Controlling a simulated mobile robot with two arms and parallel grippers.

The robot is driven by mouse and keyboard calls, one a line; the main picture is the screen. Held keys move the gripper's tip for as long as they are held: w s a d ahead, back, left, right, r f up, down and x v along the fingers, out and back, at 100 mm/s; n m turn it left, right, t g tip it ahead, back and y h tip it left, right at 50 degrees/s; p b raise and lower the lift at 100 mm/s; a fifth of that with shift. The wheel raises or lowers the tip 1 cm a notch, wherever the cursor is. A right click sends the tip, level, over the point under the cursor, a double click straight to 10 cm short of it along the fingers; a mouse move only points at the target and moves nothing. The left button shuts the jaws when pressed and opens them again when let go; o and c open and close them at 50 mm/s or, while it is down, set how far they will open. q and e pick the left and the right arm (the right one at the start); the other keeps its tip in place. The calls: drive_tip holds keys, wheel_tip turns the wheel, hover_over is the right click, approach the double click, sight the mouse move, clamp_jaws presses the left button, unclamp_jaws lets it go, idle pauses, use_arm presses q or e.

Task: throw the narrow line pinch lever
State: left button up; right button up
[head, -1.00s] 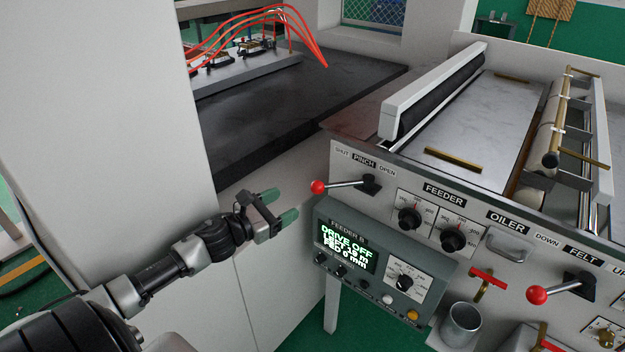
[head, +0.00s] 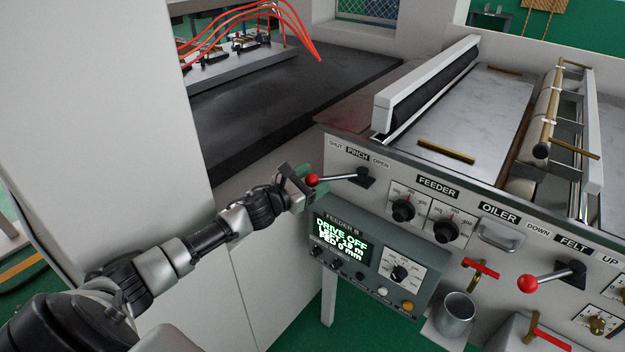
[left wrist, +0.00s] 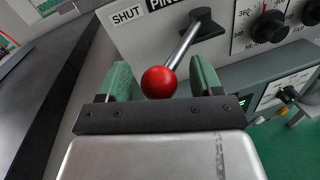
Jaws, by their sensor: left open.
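The pinch lever (head: 341,178) has a red ball knob on a steel rod, which runs to a black pivot block on the panel. It points left, toward the SHUT side of the PINCH label (head: 357,153). My left gripper (head: 311,180) is at the knob, with its green fingers open. In the left wrist view the red knob (left wrist: 159,82) sits between the two fingertips of my left gripper (left wrist: 164,78), with gaps on both sides. The rod runs up and right to its pivot. My right gripper is not in view.
Below the lever is the feeder display box (head: 372,258), reading DRIVE OFF. Two feeder dials (head: 425,219) are to the right. A second red-knobbed lever, FELT (head: 552,277), is farther right. A metal cup (head: 454,314) stands below. A white cabinet (head: 95,110) is at left.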

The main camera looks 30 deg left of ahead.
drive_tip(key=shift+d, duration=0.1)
use_arm(q)
drive_tip(key=shift+c, duration=1.2)
clamp_jaws()
drive_tip(key=shift+d, duration=0.1)
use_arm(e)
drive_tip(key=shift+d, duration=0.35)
